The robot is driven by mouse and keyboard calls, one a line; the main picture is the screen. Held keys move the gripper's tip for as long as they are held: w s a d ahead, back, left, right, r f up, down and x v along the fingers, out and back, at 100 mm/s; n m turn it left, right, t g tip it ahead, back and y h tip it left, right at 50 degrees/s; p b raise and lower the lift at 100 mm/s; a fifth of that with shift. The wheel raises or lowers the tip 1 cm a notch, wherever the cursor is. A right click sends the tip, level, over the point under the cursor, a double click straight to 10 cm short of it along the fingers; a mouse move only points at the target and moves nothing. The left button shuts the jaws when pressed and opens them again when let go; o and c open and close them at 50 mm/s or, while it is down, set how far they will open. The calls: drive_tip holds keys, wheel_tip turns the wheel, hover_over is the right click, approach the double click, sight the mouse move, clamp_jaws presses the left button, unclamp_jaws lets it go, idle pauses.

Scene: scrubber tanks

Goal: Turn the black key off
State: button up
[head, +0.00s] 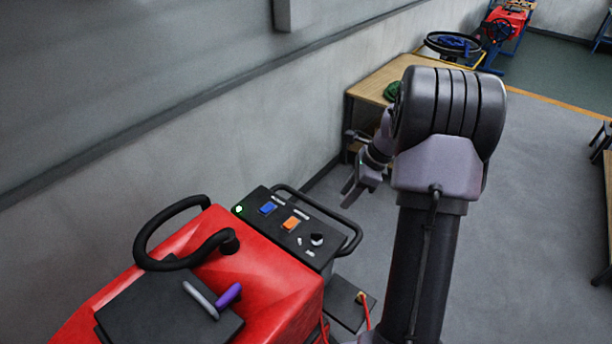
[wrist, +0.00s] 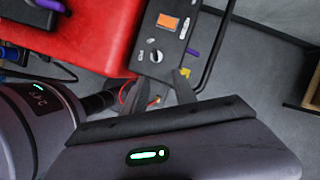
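The red scrubber (head: 265,285) carries a black control panel (head: 275,222) at lower left of centre in the head view. A small round black key (head: 316,239) with a pale grip sits near the panel's right end. It also shows in the wrist view (wrist: 155,56), beside the orange switch. My gripper (head: 350,191) is in the air beyond and above the panel in the head view, apart from the key. In the wrist view its two fingers (wrist: 161,77) are spread with nothing between them, pointing toward the panel's key end.
A blue switch (head: 268,208), an orange switch (head: 291,223) and a green light (head: 239,209) share the panel. A black rail (head: 345,225) bends around its far edge. A wooden table (head: 375,84) stands by the wall. Open floor lies to the right.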

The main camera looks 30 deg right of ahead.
sight(318, 233)
drive_tip(key=x, duration=0.5)
drive_tip(key=a+x, duration=0.1)
drive_tip(key=x, duration=0.5)
drive_tip(key=s+x, duration=0.1)
drive_tip(key=x, duration=0.4)
drive_tip(key=shift+w+a+f, duration=0.15)
drive_tip(key=shift+a+f, duration=0.1)
drive_tip(key=shift+w+f, duration=0.15)
drive_tip(key=shift+f, duration=0.3)
clamp_jaws()
